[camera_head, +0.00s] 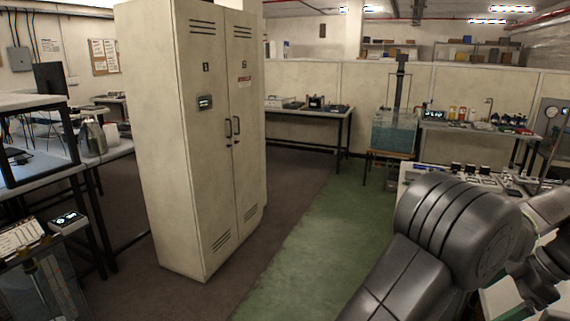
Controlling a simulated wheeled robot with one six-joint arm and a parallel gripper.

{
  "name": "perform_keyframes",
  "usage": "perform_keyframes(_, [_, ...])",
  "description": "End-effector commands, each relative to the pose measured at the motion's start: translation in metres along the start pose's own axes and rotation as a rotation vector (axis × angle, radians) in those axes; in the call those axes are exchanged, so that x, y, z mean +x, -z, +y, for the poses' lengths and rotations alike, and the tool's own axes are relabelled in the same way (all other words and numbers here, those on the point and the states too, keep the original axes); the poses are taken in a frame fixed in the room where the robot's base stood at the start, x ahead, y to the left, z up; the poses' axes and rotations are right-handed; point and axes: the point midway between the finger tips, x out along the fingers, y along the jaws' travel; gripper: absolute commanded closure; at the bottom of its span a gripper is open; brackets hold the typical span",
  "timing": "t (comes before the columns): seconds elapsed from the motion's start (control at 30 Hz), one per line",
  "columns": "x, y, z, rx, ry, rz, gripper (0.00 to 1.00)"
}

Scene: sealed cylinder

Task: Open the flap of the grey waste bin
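I do not see a grey waste bin or its flap anywhere in the head view. My arm fills the lower right of the picture, with a large dark grey joint and darker links at the right edge. I cannot make out the fingers of my gripper. My arm hides part of the floor and of the benches behind it.
A tall two-door cream cabinet (183,150) stands left of centre. Green floor (320,245) lies clear to its right. Benches stand at the left (115,150) and back (300,110). A water tank (394,134) sits on a wooden stand (389,154). Equipment (480,178) partly shows behind my arm.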

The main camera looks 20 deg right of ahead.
Motion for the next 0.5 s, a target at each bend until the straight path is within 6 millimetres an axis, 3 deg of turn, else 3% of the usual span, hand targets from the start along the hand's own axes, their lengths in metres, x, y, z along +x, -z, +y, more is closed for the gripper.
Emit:
perform_keyframes(0.3, [0.063, 0.002, 0.000, -0.001, 0.002, 0.002, 0.05])
perform_keyframes(0.5, [0.093, 0.002, 0.000, -0.001, 0.001, 0.001, 0.05])
